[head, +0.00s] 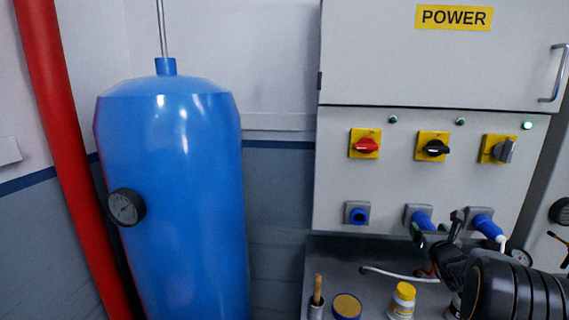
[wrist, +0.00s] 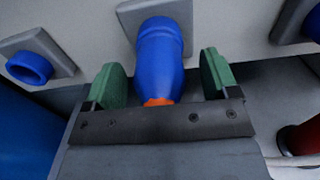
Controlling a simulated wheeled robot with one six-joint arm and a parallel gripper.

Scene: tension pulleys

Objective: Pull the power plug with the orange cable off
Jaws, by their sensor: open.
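The blue plug (wrist: 160,58) sits in the middle socket of the cabinet, with a bit of orange cable (wrist: 158,102) at its near end. The plug also shows in the head view (head: 421,219), partly hidden by my gripper. My gripper (wrist: 161,76) is open, with one green finger on each side of the plug. Gaps show between the plug and both fingers. In the head view my gripper (head: 437,225) reaches up from the lower right in front of the middle socket. Most of the orange cable is hidden behind my gripper.
A second blue plug (head: 486,225) with a white cable sits to the right. An empty blue socket (head: 358,214) is to the left. Rotary switches, one of them red (head: 366,145), are above. A yellow-white bottle (head: 402,300) stands on the shelf below. A blue tank (head: 180,200) stands left.

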